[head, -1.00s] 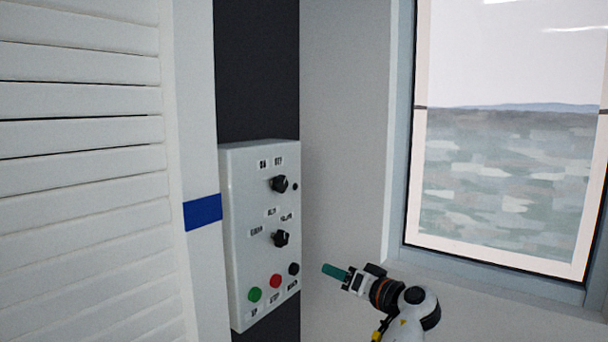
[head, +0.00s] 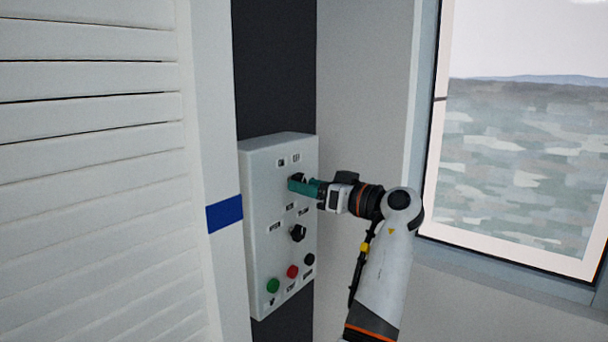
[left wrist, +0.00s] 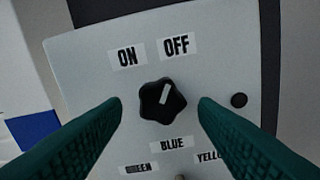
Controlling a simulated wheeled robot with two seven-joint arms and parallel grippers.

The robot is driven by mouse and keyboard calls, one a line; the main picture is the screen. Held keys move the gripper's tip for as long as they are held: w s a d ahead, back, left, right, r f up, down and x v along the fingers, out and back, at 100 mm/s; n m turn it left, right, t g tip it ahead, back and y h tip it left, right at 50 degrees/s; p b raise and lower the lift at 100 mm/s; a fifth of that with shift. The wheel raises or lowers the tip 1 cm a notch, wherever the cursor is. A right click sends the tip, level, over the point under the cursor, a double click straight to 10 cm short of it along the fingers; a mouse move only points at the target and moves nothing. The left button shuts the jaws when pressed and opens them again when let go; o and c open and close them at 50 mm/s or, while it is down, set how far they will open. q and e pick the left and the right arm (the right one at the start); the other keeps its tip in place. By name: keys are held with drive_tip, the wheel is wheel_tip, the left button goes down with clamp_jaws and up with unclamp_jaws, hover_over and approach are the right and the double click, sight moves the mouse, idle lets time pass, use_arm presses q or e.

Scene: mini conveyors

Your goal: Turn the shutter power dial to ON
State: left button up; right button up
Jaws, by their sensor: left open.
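The shutter power dial is a black lobed knob (left wrist: 163,101) on the white control box. In the left wrist view its white mark points up and slightly right, toward the OFF label (left wrist: 176,46). The ON label (left wrist: 128,57) is up and to its left. In the head view the dial (head: 297,177) is partly hidden by my left gripper (head: 295,185). My left gripper has teal fingers and is open. In the left wrist view its fingers are on either side of the dial, with gaps visible. My right gripper is not in view.
The control box (head: 263,250) also carries a lower black selector (head: 298,233) and green (head: 273,286), red (head: 292,271) and black (head: 309,259) buttons. A white louvred shutter (head: 90,200) stands left, a window (head: 520,180) right.

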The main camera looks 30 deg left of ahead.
use_arm(q)
drive_tip(key=shift+w+a, duration=0.1)
drive_tip(key=shift+a, duration=0.8)
drive_tip(key=c, duration=1)
drive_tip(key=shift+o, duration=0.2)
drive_tip(key=shift+w+n+b, duration=0.2)
drive_tip(key=shift+n+b, duration=5.6)
drive_tip(key=shift+b, duration=0.55)
drive_tip(key=shift+n, duration=0.3)
